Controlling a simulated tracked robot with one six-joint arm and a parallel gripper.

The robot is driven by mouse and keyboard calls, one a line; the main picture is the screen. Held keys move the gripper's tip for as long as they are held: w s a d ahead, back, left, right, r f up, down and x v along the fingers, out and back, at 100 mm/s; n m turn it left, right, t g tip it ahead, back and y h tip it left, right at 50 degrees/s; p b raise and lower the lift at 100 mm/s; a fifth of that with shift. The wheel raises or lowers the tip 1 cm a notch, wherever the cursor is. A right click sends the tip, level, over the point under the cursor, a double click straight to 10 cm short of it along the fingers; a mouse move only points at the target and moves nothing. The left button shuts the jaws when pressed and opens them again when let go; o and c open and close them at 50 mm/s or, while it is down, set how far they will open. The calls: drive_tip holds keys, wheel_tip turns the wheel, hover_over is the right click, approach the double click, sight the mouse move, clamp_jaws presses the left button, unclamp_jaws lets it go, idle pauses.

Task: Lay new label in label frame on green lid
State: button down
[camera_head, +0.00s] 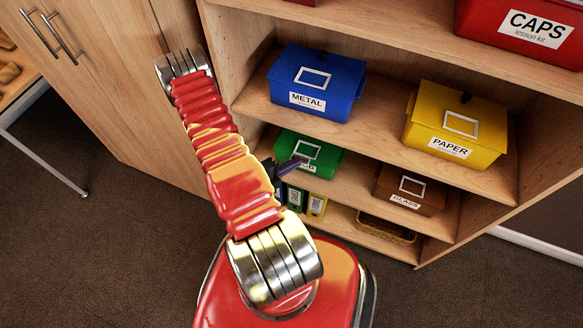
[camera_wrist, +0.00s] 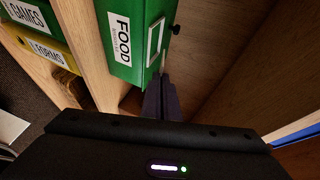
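The green box (camera_head: 322,159) stands on the middle shelf in the head view. Its lid has an empty-looking pale label frame (camera_head: 306,149), and its front reads FOOD in the wrist view. The frame (camera_wrist: 155,43) also shows there, seen at a steep slant. In the wrist view the fingers (camera_wrist: 161,80) are close together. A thin pale sliver, seemingly the new label (camera_wrist: 163,60) seen edge-on, shows at their tips beside the frame. Whether it touches the frame is unclear.
A blue METAL box (camera_head: 316,85) and a yellow PAPER box (camera_head: 457,123) stand on the shelf above. A brown GLASS box (camera_head: 409,190) is right of the green box. Green and yellow binders (camera_head: 316,206) stand below. The shelf board above leaves limited height over the green lid.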

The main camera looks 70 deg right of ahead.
sight(292, 157)
drive_tip(key=shift+s+d+f, duration=0.1)
drive_tip(key=shift+d+f, duration=0.55)
drive_tip(key=shift+d, duration=0.65)
drive_tip(key=shift+s+d+f, duration=0.1)
drive_tip(key=shift+d+f, duration=0.55)
drive_tip(key=shift+d, duration=0.7)
drive_tip(key=shift+s+d+f, duration=0.1)
drive_tip(key=shift+d+f, duration=0.55)
drive_tip(key=shift+d, duration=0.65)
drive_tip(key=c, duration=2.4)
unclamp_jaws()
drive_tip(key=shift+c, duration=0.2)
drive_tip(key=o, duration=0.5)
drive_tip(key=shift+f, duration=0.15)
drive_tip(key=shift+c, duration=0.2)
drive_tip(key=shift+a, duration=0.1)
drive_tip(key=shift+v, duration=2.3)
drive_tip(key=shift+w+r, duration=0.15)
drive_tip(key=shift+r, duration=0.1)
